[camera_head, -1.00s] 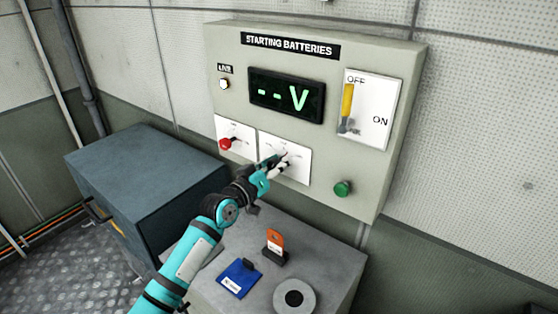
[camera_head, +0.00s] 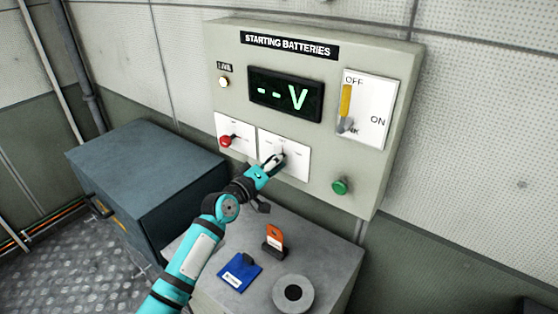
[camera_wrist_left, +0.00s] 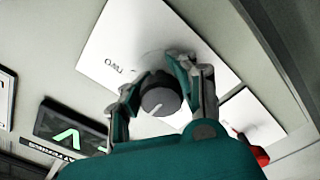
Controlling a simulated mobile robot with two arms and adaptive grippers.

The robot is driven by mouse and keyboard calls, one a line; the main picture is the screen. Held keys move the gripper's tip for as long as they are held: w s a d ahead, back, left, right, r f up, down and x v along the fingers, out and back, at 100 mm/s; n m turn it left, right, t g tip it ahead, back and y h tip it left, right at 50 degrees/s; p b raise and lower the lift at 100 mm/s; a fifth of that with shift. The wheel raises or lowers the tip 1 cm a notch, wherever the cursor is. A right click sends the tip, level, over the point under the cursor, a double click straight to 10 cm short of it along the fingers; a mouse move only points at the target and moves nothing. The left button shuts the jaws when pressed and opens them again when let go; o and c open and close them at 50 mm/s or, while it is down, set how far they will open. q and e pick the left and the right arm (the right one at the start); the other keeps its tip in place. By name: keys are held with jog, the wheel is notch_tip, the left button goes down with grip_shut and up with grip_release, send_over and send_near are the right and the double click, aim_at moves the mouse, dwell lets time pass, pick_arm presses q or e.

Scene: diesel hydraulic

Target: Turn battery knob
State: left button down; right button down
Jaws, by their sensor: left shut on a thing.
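The battery knob (camera_wrist_left: 160,95) is a dark grey round knob with a white pointer line, on a white plate (camera_head: 297,158) low on the "STARTING BATTERIES" panel (camera_head: 222,105). In the head view my left gripper (camera_head: 277,162) covers most of the knob. In the left wrist view the two fingers (camera_wrist_left: 155,90) of this gripper stand on either side of the knob, shut on it. The word "TWO" is readable on the plate beside the knob. My right gripper is not in view.
Left of the knob is a red knob (camera_head: 225,141) on its own plate. A green button (camera_head: 341,187) and a yellow OFF/ON lever (camera_head: 346,104) are to the right.

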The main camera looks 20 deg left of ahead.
pick_arm(q)
jog(key=shift+s+f, duration=0.1)
jog(key=shift+f, duration=0.4)
jog(key=c, duration=1.5)
grip_release()
jog(key=shift+c, duration=0.2)
jog(key=o, duration=0.7)
jog(key=shift+s+a+r, duration=0.25)
jog(key=shift+s+r, duration=0.1)
jog(key=shift+w, duration=0.1)
jog(key=v, duration=1.2)
jog(key=shift+r, duration=0.1)
